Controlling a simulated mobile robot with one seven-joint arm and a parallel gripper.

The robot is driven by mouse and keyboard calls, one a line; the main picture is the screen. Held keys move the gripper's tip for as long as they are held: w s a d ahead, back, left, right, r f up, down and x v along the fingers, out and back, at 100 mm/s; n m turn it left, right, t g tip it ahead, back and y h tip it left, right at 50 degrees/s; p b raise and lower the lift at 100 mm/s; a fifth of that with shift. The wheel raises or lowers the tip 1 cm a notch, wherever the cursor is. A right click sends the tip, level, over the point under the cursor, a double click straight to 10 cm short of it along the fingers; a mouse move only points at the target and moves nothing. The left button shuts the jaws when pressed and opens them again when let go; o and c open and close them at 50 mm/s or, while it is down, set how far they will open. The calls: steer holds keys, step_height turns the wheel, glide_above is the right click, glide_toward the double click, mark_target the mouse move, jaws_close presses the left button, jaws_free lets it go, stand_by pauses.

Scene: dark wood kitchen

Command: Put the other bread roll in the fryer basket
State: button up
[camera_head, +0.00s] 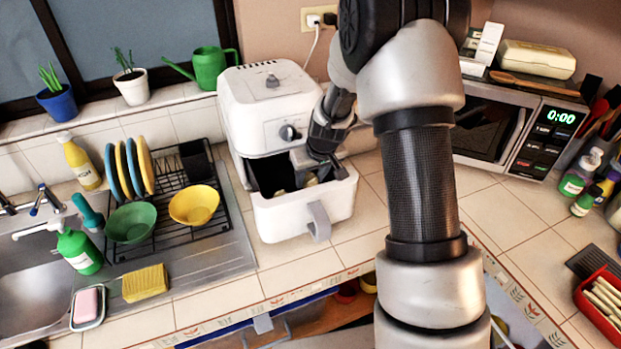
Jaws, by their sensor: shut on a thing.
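The white air fryer (268,108) stands on the tiled counter, with its fryer basket (283,218) pulled out at the front. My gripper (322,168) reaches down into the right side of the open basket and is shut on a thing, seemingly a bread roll. A small pale tan patch of bread roll (310,180) shows by the fingers, mostly hidden by the gripper and the basket wall. I cannot tell whether it touches the basket floor, or whether another roll lies in the basket's dark inside.
A dish rack (168,230) with green and yellow bowls stands left of the fryer, beside the sink. A microwave (515,130) stands at the right. The basket handle (319,222) points toward the counter's front edge. Tiles right of the microwave front are partly clear.

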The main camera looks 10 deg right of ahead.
steer(key=shift+f, duration=0.55)
steer(key=shift+f, duration=0.1)
steer(key=shift+f+b, duration=0.15)
steer(key=shift+b, duration=0.15)
steer(key=o, duration=1)
steer(key=shift+o, duration=0.2)
